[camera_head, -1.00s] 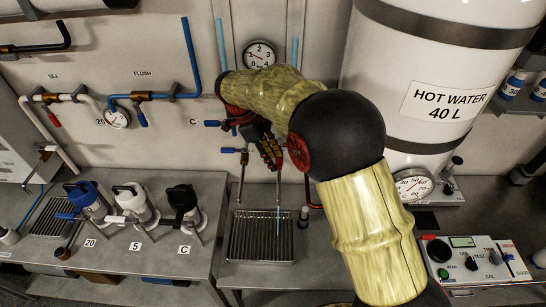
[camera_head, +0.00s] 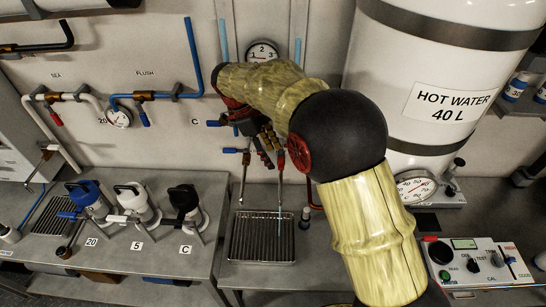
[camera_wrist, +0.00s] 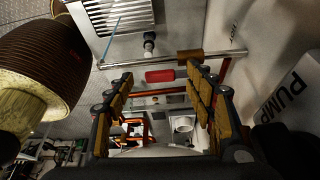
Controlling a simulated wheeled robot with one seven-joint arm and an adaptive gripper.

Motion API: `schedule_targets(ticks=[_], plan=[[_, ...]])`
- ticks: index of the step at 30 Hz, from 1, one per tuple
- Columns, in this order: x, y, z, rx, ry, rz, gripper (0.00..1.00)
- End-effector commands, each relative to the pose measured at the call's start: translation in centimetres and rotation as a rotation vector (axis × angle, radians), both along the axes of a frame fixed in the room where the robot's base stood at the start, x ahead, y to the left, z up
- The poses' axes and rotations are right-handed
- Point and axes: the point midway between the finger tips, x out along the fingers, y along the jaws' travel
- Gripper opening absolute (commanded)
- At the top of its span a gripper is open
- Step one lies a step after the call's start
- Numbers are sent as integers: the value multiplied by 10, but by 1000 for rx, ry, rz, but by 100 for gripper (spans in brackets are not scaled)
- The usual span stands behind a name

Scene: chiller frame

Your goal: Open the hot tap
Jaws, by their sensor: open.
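The hot tap's red lever (camera_wrist: 160,76) shows in the wrist view beside a metal pipe with a brass valve body (camera_wrist: 190,57); part of a "HOT" label (camera_wrist: 238,35) is on the wall there. In the head view a red lever (camera_head: 281,160) hangs by the right-hand spout, just below my gripper (camera_head: 266,138). My gripper (camera_wrist: 159,73) is open and empty. In the wrist view the lever appears between the two fingertips; I cannot tell whether it lies between them in depth or touches them.
A blue-levered tap (camera_head: 232,150) is close to the left of my gripper. A slotted drip tray (camera_head: 262,238) sits below the spouts. The white hot water tank (camera_head: 450,60) stands at right, behind my arm. A pressure gauge (camera_head: 262,50) is partly covered by my arm.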

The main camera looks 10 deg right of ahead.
Motion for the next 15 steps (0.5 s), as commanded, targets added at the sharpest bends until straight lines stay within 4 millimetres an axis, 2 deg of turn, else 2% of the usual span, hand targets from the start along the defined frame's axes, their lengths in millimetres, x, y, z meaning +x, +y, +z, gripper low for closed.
schedule_targets(ticks=[9, 15], plan=[[8, 25, 60, 0, -3, 2, 55], [10, 34, 82, 1, -1, 1, 55]])
